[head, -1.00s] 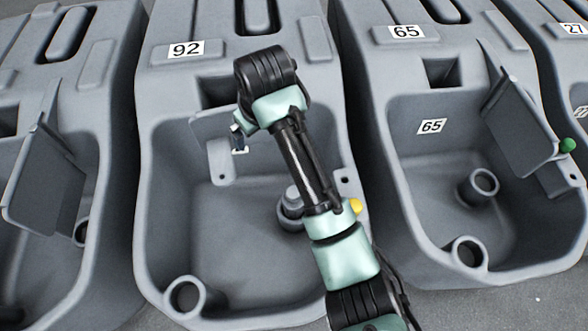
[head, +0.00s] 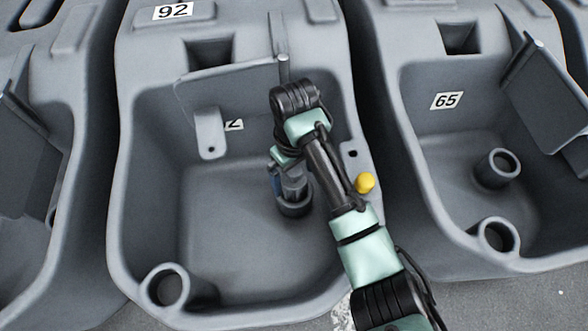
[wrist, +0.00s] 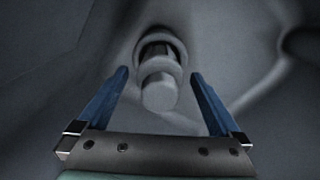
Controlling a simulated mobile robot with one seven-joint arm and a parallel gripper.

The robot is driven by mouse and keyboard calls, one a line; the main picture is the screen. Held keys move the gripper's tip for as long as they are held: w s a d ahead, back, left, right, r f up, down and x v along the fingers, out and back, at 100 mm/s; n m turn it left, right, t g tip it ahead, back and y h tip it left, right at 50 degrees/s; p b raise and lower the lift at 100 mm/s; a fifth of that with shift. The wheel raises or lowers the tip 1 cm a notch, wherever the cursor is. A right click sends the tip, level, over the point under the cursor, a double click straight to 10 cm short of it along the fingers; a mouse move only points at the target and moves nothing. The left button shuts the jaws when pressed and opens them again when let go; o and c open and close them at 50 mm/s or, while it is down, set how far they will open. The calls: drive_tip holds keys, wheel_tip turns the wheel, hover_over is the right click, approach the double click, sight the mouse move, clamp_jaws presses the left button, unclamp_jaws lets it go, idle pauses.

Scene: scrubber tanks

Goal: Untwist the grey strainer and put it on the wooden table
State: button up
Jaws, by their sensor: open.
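The grey strainer (wrist: 159,90) stands in a round socket on the floor of tank 92, with its rounded end toward the wrist camera. In the head view the strainer (head: 294,187) is partly hidden by my gripper (head: 277,178), which is down inside the tank right beside it. In the wrist view my gripper (wrist: 160,90) is open, with one blue finger on each side of the strainer and a gap on both sides. The wooden table is in neither view.
Tank 92 (head: 135,150) has high walls around my arm, and a raised flap (head: 235,70) at its back. A second round pipe (head: 165,287) stands at its front left. Tank 65 (head: 400,150) stands to the right.

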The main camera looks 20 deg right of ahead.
sight(294, 183)
drive_tip(key=shift+f+b, duration=1)
drive_tip(key=shift+f, duration=0.75)
drive_tip(key=c, duration=1.5)
drive_tip(key=shift+r, duration=0.1)
drive_tip(key=shift+n+p, duration=0.5)
drive_tip(key=shift+p, duration=0.05)
drive_tip(key=shift+n+p, duration=0.8)
drive_tip(key=shift+n, duration=0.2)
